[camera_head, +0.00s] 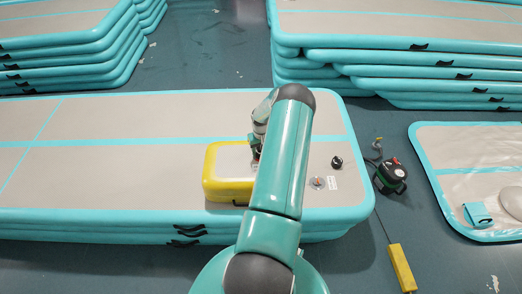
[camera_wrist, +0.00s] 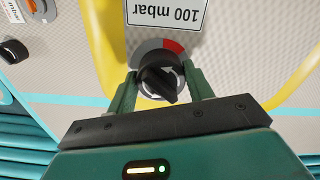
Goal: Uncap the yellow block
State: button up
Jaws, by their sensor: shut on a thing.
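The yellow block (camera_head: 229,190) lies on the grey and turquoise inflatable track (camera_head: 100,110). It has yellow sides and a light grey top. Its yellow edges also show in the wrist view (camera_wrist: 103,35). A black cap (camera_wrist: 158,84) with a raised grip bar and a white arrow sits on the block's top, in a grey and red ring under an upside-down "100 mbar" label (camera_wrist: 167,12). My gripper (camera_wrist: 160,74) is shut on this cap, one finger on each side. In the head view my arm hides most of the gripper and the cap.
A loose black cap (camera_head: 337,162) and an orange-centred valve (camera_head: 317,183) are on the track, right of my arm. A black pump (camera_head: 390,176) and a yellow bar (camera_head: 401,267) lie on the floor. Stacked tracks (camera_head: 400,60) stand behind. The track's left part is clear.

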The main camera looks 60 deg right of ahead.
jog(key=shift+n, duration=0.4)
jog(key=n, duration=0.3)
jog(key=shift+d, duration=0.1)
jog(key=shift+n, duration=1.1)
jog(key=shift+d+n, duration=0.1)
jog(key=shift+n, duration=1.1)
jog(key=shift+r, duration=0.2)
jog(key=shift+r, duration=2.3)
